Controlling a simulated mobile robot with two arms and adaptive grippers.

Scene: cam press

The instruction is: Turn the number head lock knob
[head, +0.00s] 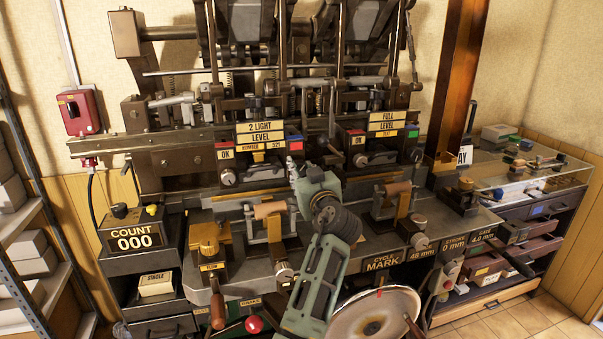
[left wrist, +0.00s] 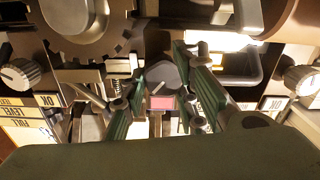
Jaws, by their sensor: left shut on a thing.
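The left number head's panel (head: 263,161) carries yellow labels, an OK tag, a ribbed knob (head: 228,177) at its left and a red square (head: 296,146) at its right. My left gripper (head: 294,170) is at the panel's right end, below the red square, with its fingertips small and partly hidden by my wrist. In the left wrist view, which looks upside down, the green fingers (left wrist: 165,90) close around a dark faceted knob (left wrist: 167,74) near the pink-red square (left wrist: 162,102). I cannot read a label for this knob. My right gripper is not seen.
The right number head's panel (head: 378,153) is beside my left gripper. Wooden-handled clamps (head: 268,210) stand below on the bench. A round pale plate (head: 376,318) is at the front. A red wall box (head: 80,112) hangs at left.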

